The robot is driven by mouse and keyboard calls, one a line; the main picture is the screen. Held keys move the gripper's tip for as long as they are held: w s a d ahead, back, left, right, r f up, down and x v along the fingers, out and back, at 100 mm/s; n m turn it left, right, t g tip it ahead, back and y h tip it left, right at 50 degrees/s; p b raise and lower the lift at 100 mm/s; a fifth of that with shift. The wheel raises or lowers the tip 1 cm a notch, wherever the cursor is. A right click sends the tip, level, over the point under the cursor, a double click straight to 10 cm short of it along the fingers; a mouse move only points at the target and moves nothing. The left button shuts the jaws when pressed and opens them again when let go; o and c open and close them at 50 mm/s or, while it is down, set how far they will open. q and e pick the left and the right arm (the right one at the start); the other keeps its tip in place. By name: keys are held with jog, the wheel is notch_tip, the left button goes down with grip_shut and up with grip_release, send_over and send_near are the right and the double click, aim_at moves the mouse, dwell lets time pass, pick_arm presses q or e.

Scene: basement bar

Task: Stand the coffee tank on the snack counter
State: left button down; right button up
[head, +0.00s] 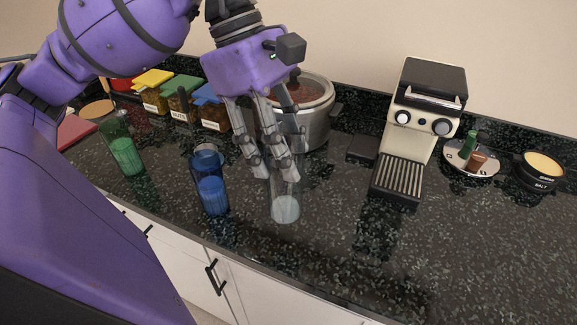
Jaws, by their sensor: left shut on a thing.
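My left gripper (270,172) reaches down from above at the middle of the counter, its fingers closed around the upper part of a clear, tumbler-like container (286,208). The container is upright with a pale bottom. Its upper part is hidden by the fingers, and I cannot tell whether its base touches the counter. Nothing else in view is plainly a coffee tank, and I cannot be sure that this container is it. The dark speckled snack counter (330,250) runs across the view. My right gripper is not in view.
A blue glass (210,185) and a green glass (125,152) stand to the left. A metal pot (318,125) is behind the gripper. A cream coffee machine (425,110), a round tray (457,165) and a dark tin (537,178) stand right. The front right counter is clear.

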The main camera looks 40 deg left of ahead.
pick_arm(q)
jog(key=w+a+f, duration=0.2)
jog(key=w+f, duration=0.2)
jog(key=f, duration=0.5)
jog(key=shift+w+a, duration=0.3)
jog(key=shift+w, duration=0.05)
jog(key=shift+f, duration=0.35)
jog(key=c, duration=0.9)
grip_release()
jog(key=shift+r, duration=0.1)
jog(key=v, duration=1.2)
jog(key=shift+r, duration=0.25)
